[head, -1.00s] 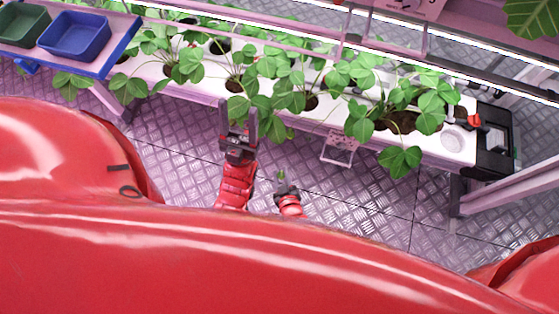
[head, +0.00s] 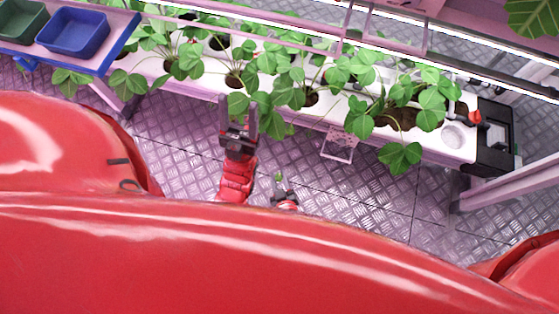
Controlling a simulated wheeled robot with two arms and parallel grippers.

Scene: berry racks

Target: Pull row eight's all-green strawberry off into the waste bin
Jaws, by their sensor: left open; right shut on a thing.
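My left gripper (head: 238,112) is open and empty, with its fingers pointing up at the front edge of the plant trough. My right gripper (head: 281,187) is to its right and lower in the picture, close to my red body, and partly hidden by it. It is shut on a small green strawberry (head: 279,176), which shows at its tips, over the metal floor and clear of the plants. A green bin (head: 22,38) and a blue bin (head: 78,53) stand at the upper left; I cannot tell which one is for waste.
A white trough (head: 455,152) with several leafy strawberry plants (head: 290,88) runs across the back. A small pink bracket (head: 340,145) hangs at its front. A black box (head: 495,135) stands at its right end. The floor (head: 370,190) in front is free.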

